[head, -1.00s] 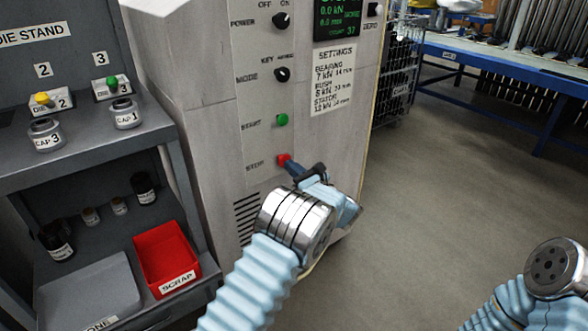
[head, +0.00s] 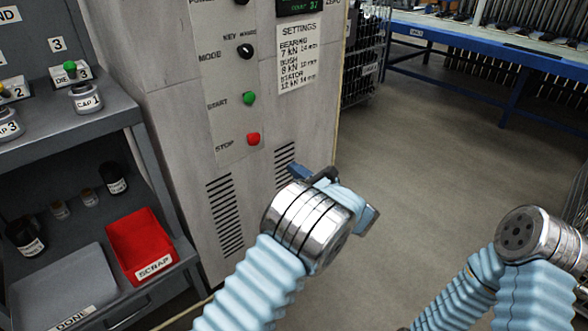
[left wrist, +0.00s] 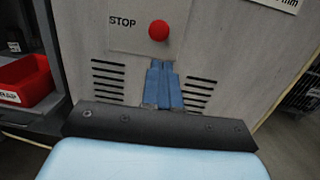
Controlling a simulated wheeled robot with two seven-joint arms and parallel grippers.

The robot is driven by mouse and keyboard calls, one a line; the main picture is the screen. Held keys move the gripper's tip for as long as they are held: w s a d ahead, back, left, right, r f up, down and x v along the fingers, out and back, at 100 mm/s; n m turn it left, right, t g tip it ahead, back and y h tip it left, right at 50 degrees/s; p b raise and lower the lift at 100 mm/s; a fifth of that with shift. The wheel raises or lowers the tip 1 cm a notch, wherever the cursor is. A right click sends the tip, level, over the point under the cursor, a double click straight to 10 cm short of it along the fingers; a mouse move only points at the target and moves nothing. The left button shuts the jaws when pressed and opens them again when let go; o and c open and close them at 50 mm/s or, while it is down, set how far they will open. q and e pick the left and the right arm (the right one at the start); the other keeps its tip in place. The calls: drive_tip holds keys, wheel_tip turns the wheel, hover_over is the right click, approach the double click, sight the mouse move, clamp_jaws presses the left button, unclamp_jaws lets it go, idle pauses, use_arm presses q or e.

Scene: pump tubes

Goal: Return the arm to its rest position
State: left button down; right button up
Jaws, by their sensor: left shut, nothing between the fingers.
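My left gripper (head: 296,170) is in front of the grey machine cabinet, below and to the right of the red STOP button (head: 253,139). In the left wrist view its blue fingers (left wrist: 163,70) are together with nothing between them. There the STOP button (left wrist: 158,30) shows just above the fingertips, apart from them. My right arm (head: 530,235) shows at the lower right, but its gripper is out of view.
The machine cabinet (head: 180,100) carries a green START button (head: 249,98) and vents. The die stand is at left, with a red scrap bin (head: 140,245) and a grey DONE tray (head: 60,285). Open floor (head: 420,150) lies to the right, before a blue-framed bench (head: 480,50).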

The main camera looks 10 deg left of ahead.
use_arm(q)
drive_tip(key=shift+f, duration=0.1)
drive_tip(key=s+a+f+n+g+h, duration=0.1)
drive_tip(key=s+a+f+g+h, duration=0.2)
drive_tip(key=f, duration=0.5)
drive_tip(key=s+a+f+n+g+h, duration=0.1)
drive_tip(key=s+a+f+g, duration=0.2)
drive_tip(key=f, duration=0.5)
drive_tip(key=s+a+f+n+g+h, duration=0.2)
drive_tip(key=s+f+n+g+h, duration=0.15)
drive_tip(key=s+f, duration=0.65)
drive_tip(key=s+d+f+n+h, duration=0.3)
drive_tip(key=s+n+h, duration=0.3)
drive_tip(key=s+n, duration=0.2)
drive_tip(key=s+d+f+n+h, duration=0.4)
drive_tip(key=s+d+n+h, duration=0.2)
drive_tip(key=s+n, duration=0.3)
drive_tip(key=n+g, duration=0.1)
drive_tip(key=n, duration=0.3)
drive_tip(key=shift+s+f, duration=0.2)
drive_tip(key=shift+s, duration=0.05)
drive_tip(key=shift+a+h, duration=0.1)
drive_tip(key=shift+h, duration=0.15)
